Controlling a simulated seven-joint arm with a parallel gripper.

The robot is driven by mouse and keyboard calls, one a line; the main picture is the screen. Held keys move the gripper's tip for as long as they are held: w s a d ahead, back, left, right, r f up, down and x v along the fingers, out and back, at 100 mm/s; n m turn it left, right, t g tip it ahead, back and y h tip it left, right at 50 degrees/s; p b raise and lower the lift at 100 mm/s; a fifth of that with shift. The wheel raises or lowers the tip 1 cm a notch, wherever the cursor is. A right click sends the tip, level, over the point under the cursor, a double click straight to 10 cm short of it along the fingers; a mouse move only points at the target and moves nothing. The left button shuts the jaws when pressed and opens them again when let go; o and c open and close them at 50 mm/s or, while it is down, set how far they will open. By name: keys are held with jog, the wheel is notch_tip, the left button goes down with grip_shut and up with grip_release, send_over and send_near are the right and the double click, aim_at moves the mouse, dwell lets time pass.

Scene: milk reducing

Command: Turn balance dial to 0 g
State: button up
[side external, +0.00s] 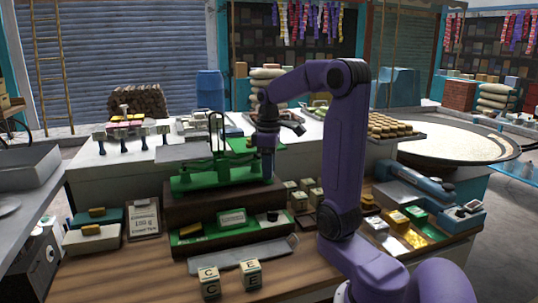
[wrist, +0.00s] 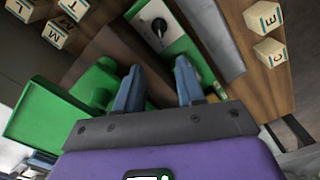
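The balance dial is a dark knob (wrist: 158,27) with a light pointer on a white plate, at the top of the wrist view. It also shows as a small dark knob (side external: 272,216) at the right end of a green unit (side external: 205,234) in the side view. The dial's reading is too small to tell. The green balance (side external: 215,168) stands on a brown block behind that unit. My gripper (side external: 267,172) points down beside the balance's right end, above and behind the dial. In the wrist view my gripper (wrist: 159,70) has its fingers apart, empty, not touching the dial.
Cubes marked C (side external: 209,283) and E (side external: 250,274) stand in front of a grey metal bar (side external: 240,254). More lettered cubes (side external: 310,190) are right of the brown block (side external: 190,207). Trays of gold pieces (side external: 400,222) lie further right. Bare wood shows at the front left.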

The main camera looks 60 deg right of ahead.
jog(key=shift+r, duration=1.95)
jog(key=s+a+f+n, duration=0.1)
jog(key=a+f+n, duration=0.15)
jog(key=a, duration=0.65)
jog(key=s+a+f+n, duration=0.1)
jog(key=a+f+n, duration=0.15)
jog(key=a, duration=0.65)
jog(key=s+a+f+n, duration=0.2)
jog(key=s+a+f, duration=0.1)
jog(key=s, duration=0.5)
jog(key=s+a+f+n, duration=0.2)
jog(key=s+a+f, duration=0.1)
jog(key=s+a, duration=0.3)
jog(key=shift+s, duration=0.9)
